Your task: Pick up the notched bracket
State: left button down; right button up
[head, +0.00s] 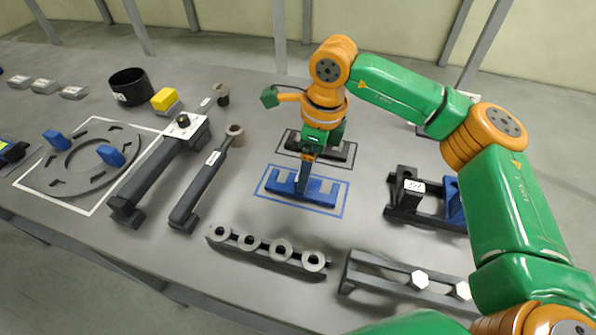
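A blue notched bracket (318,191) lies inside a blue outlined rectangle near the middle of the table. It is a long bar with short prongs and gaps along its far side. My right gripper (303,186) points down at the middle of the bracket, its dark fingers overlapping the bar. The fingers look narrow and close together from this angle. I cannot tell whether they are shut on the bracket or only around or above it. The bracket's middle is partly hidden by the fingers. My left gripper is not in view.
A black piece (341,150) lies behind in a black outline. A rail with several rings (265,251) and a frame with white hex pieces (388,277) stand in front. Dark long bars (200,188) and a grey ring plate (58,176) lie left. A black stand (404,206) is right.

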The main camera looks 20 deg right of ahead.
jog(key=f, duration=0.1)
jog(key=f+p, duration=0.1)
jog(key=f, duration=0.1)
jog(key=a+f, duration=0.1)
jog(key=shift+w+a+f, duration=0.1)
jog(key=shift+w+f, duration=0.1)
jog(key=shift+w, duration=0.25)
jog(key=shift+s+r, duration=0.1)
jog(key=shift+s, duration=0.1)
jog(key=c, duration=0.8)
jog(key=shift+w, duration=0.1)
grip_shut()
